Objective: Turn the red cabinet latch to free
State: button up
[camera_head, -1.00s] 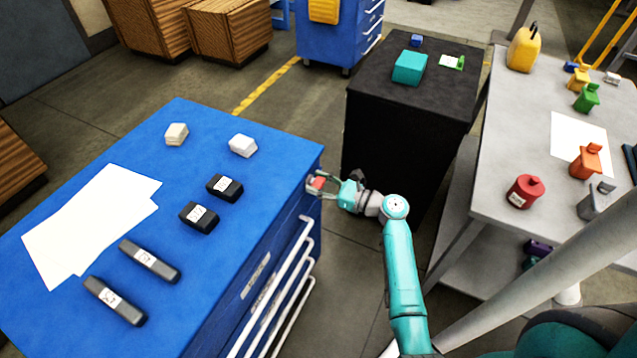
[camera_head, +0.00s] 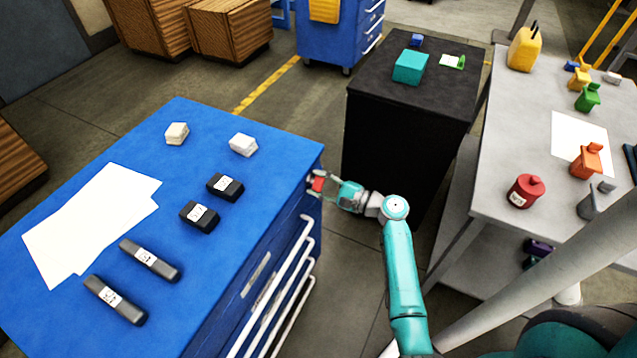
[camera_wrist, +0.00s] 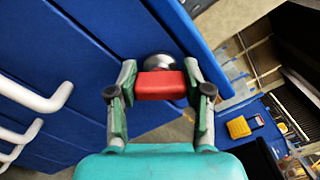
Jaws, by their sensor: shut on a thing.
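The red cabinet latch (camera_head: 318,184) sits on the front side of the blue cabinet (camera_head: 290,160), near its far right corner. In the wrist view the latch is a red block (camera_wrist: 160,86) in front of a round metal boss (camera_wrist: 158,62). My gripper (camera_head: 325,184) reaches it from the right. In the wrist view my gripper (camera_wrist: 160,88) has one finger on each side of the red block and is shut on it. The latch's back part is hidden behind the block.
White drawer handles (camera_head: 290,270) stick out from the cabinet front below the latch. A black cabinet (camera_head: 405,135) stands behind my arm, and a grey table (camera_head: 500,190) is at the right. Small black and white blocks lie on the blue top.

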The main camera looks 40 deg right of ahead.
jog(key=n, duration=0.3)
jog(key=shift+n, duration=0.3)
jog(key=shift+f+n, duration=0.15)
jog(key=shift+n, duration=1.75)
jog(key=o, duration=1.2)
jog(key=shift+c, duration=0.2)
jog(key=v, duration=1.2)
